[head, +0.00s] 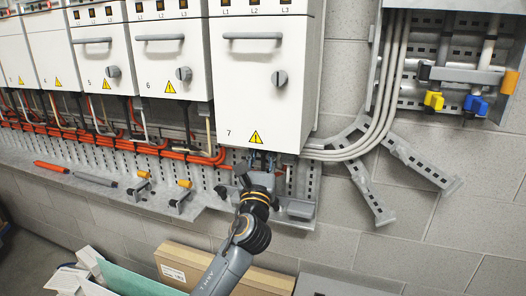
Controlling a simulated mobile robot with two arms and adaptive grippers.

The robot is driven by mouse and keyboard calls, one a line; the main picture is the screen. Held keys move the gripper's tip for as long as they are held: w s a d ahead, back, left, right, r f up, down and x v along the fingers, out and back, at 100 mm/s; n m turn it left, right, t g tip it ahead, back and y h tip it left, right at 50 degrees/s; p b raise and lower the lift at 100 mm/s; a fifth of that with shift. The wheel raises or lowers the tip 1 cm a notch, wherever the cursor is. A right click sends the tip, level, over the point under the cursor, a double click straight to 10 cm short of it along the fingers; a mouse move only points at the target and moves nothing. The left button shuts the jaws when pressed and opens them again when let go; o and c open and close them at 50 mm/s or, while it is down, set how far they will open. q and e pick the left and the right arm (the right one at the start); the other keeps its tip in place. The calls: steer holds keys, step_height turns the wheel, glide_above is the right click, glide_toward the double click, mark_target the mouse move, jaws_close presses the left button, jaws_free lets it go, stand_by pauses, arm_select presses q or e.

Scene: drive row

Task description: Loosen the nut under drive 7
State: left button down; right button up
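Drive 7 (262,92) is a white cabinet on the wall with a grey handle, a rotary knob and a yellow warning triangle. It hangs lower than the drives to its left. One arm of mine reaches up from the bottom edge, left of the middle, and seems to be the left. Its gripper (259,164) is just below the bottom edge of drive 7. The fingers are small and partly hidden by the wrist, so I cannot tell whether they are open or touch anything. I cannot make out the nut under drive 7. My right gripper is out of view.
A perforated metal ledge (110,178) below the drives carries a red tool (52,167) and small orange-tipped fittings. Orange cables run behind. Grey conduits (375,125) curve beside drive 7, above slotted brackets (372,190). Cardboard boxes (180,265) stand below. The lower right wall is bare.

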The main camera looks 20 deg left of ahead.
arm_select(q)
steer(key=shift+a+r+m+t+h+p, duration=0.15)
steer(key=shift+m+h+p, duration=0.25)
steer(key=shift+h+p, duration=0.2)
steer(key=shift+d+r+m+t+h+p, duration=0.15)
steer(key=shift+m+h+p, duration=0.3)
steer(key=shift+h, duration=0.25)
steer(key=m+h+p, duration=0.1)
steer(key=h, duration=0.2)
steer(key=shift+a+f, duration=0.1)
steer(key=shift+a, duration=0.05)
steer(key=shift+f+m+h, duration=0.1)
steer(key=shift+m+h, duration=0.45)
steer(key=shift+h, duration=0.35)
steer(key=m+g+h, duration=0.1)
steer(key=h, duration=0.2)
steer(key=shift+f+m+b, duration=0.15)
steer(key=shift+m+b, duration=0.2)
steer(key=shift+m, duration=0.05)
steer(key=m+g+h+b, duration=0.1)
steer(key=h, duration=0.2)
steer(key=shift+f+b, duration=0.1)
steer(key=shift+b, duration=0.2)
steer(key=m+g+h+b, duration=0.2)
steer(key=h, duration=0.1)
steer(key=shift+b, duration=0.35)
steer(key=shift+r+m+g+h+b, duration=0.25)
steer(key=shift+m+g+h, duration=0.2)
steer(key=shift+h, duration=0.25)
